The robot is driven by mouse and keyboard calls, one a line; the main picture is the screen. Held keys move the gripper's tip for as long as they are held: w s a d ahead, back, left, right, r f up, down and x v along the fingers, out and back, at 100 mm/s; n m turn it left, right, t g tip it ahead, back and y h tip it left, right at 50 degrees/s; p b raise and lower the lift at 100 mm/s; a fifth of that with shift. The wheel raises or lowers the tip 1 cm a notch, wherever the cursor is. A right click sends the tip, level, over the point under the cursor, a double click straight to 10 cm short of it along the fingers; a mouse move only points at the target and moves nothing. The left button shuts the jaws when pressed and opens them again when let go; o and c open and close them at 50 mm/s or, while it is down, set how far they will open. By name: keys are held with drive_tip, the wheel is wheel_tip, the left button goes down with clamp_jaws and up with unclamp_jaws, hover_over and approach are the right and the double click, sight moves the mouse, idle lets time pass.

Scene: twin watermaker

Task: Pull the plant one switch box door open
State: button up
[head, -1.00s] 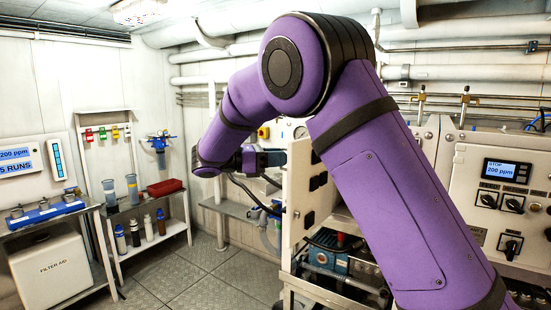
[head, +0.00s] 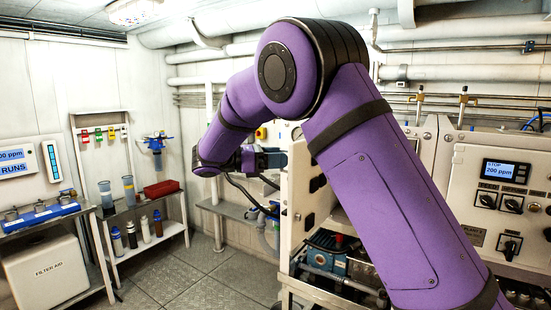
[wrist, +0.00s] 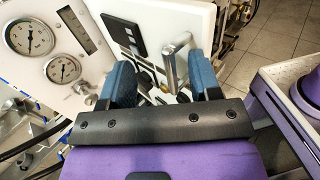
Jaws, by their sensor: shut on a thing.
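The switch box door looks like the white panel (wrist: 192,16) with dark switches in the wrist view. A metal bar handle (wrist: 177,48) stands out from it between my gripper's blue fingers (wrist: 160,64), nearer the right one. My gripper is shut on this handle, though the contact itself is hard to see. In the head view my gripper (head: 272,160) is at the far side of a white panel (head: 298,192), seen nearly edge-on and standing out from the cabinet. The handle is hidden there.
A control panel with a 200 ppm display (head: 506,171) is at the right. Blue machinery (head: 328,258) sits low behind the white panel. Round gauges (wrist: 30,37) are left of the fingers. A shelf rack (head: 150,240) stands at the left. The floor (head: 205,275) between is clear.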

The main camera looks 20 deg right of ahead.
drive_tip(key=shift+d+r, duration=0.15)
drive_tip(key=shift+d, duration=0.15)
drive_tip(key=shift+c, duration=0.2)
drive_tip(key=w+a, duration=0.1)
drive_tip(key=a, duration=1)
drive_tip(key=shift+w+a, duration=0.2)
drive_tip(key=shift+w, duration=0.2)
